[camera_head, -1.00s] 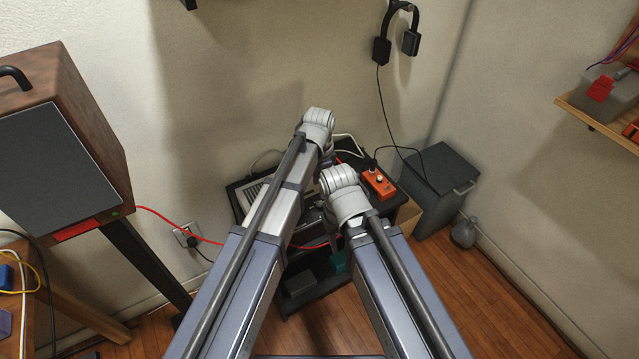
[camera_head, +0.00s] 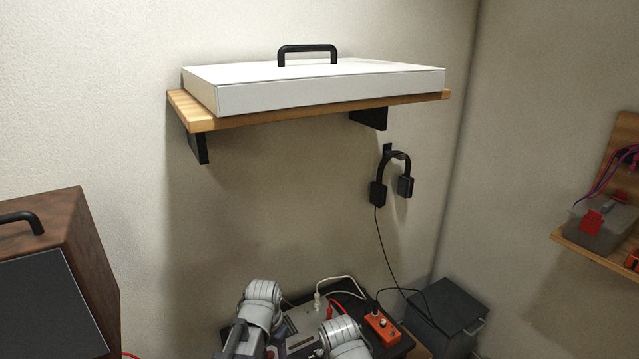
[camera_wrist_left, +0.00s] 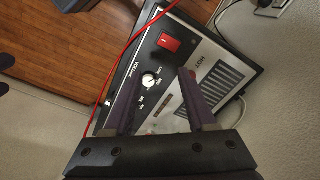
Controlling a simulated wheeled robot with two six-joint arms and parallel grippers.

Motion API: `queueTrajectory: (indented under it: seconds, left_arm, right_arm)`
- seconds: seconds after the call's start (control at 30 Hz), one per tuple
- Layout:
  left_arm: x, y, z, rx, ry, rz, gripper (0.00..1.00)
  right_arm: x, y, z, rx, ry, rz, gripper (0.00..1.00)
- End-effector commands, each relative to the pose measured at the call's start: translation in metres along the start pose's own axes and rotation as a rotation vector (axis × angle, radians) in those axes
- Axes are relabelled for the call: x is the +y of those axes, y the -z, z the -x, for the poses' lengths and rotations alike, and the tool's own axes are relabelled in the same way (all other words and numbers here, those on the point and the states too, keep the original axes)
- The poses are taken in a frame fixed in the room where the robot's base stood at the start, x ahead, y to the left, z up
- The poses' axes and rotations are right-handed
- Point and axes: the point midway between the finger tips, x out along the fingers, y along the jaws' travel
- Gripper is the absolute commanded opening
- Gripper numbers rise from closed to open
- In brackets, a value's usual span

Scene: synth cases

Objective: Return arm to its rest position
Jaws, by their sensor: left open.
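My left gripper (camera_wrist_left: 160,88) shows in the left wrist view, open, with its two dark fingers apart and nothing between them. Beyond the fingers is a device (camera_wrist_left: 205,75) with a grey panel, a red switch, a white knob and vent slots. I cannot tell how far the fingertips are from it. In the head view, pale rounded joints of my left and right arms show at the bottom middle, in front of the device (camera_head: 304,326). Neither gripper can be made out there.
An orange box (camera_head: 381,327) sits right of the device. A grey bin (camera_head: 447,310) stands in the corner. Headphones (camera_head: 394,178) hang on the wall below a wooden shelf (camera_head: 200,120) bearing a white case (camera_head: 330,95). A wooden speaker cabinet (camera_head: 60,235) stands at left.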

Motion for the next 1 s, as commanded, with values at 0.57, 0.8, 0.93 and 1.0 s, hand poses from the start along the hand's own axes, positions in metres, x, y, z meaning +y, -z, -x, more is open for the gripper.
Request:
queueTrajectory:
  seconds: [0.57,0.8,0.93,1.0]
  left_arm:
    - [0.011,-0.069,0.031,-0.011,0.024,0.361,0.57]
    - [0.053,-0.069,0.06,-0.057,0.046,0.246,0.57]
    - [0.076,-0.071,0.077,-0.081,0.061,0.181,0.57]
    - [0.087,-0.073,0.084,-0.093,0.069,0.15,0.57]
  right_arm:
    - [0.003,-0.002,0.028,0.0,0.0,0.0,0.5]
    - [0.005,-0.003,0.056,0.0,0.0,0.0,0.5]
    - [0.007,-0.004,0.072,0.0,0.0,0.0,0.5]
    - [0.007,-0.005,0.079,0.0,0.0,0.0,0.5]
